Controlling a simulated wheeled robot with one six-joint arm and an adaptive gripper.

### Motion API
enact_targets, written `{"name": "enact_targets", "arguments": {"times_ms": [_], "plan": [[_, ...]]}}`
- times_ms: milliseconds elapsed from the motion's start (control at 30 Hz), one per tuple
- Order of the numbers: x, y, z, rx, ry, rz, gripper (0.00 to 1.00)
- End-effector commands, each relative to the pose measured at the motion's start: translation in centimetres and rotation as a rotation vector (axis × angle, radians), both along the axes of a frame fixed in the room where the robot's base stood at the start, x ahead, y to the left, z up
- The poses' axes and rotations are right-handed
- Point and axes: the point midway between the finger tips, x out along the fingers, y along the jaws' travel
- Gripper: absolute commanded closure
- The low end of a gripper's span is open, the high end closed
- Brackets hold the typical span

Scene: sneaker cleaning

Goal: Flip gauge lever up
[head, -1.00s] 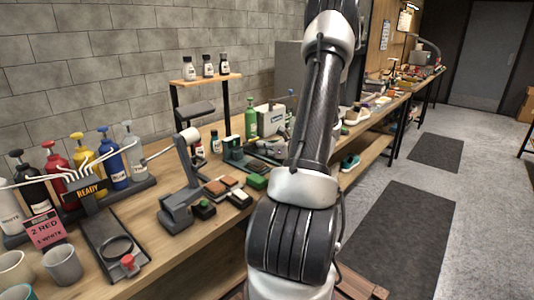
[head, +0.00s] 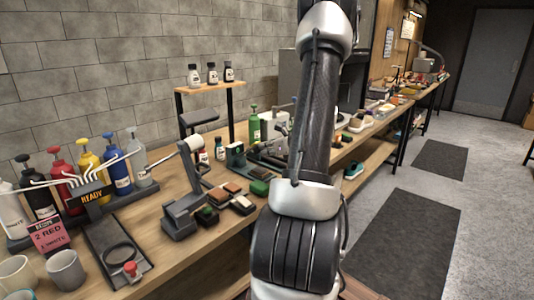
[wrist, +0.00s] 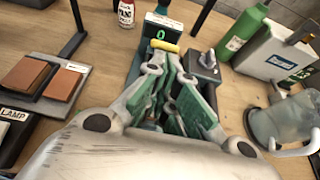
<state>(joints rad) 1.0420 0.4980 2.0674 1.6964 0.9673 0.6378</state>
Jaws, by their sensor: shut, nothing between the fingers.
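The gauge (wrist: 160,32) is a dark green box with a small screen showing a green 0, at the top middle of the wrist view. A yellow lever bar (wrist: 164,45) lies level across its front, just below the screen. My gripper (wrist: 170,68) is shut and empty, its fingers pointing at the gauge just below the yellow bar. I cannot tell whether a fingertip touches the bar.
In the wrist view, a green bottle (wrist: 243,30) and white box (wrist: 275,55) stand right of the gauge, with a clear jug (wrist: 285,122) nearer. Brown blocks on a tray (wrist: 66,80) lie left. A small red bottle (wrist: 126,12) stands behind.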

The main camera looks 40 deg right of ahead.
Motion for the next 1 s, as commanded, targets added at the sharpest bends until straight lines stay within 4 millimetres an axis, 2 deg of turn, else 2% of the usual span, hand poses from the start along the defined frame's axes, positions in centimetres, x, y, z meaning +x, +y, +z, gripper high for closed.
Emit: {"name": "enact_targets", "arguments": {"times_ms": [333, 600, 1000], "plan": [[3.1, 0.4, 4.0, -0.037, 0.273, 0.008, 1.0], [5.9, 0.7, 6.1, -0.05, 0.508, 0.008, 1.0], [8.7, 0.7, 7.5, -0.042, 0.513, 0.001, 1.0]]}}
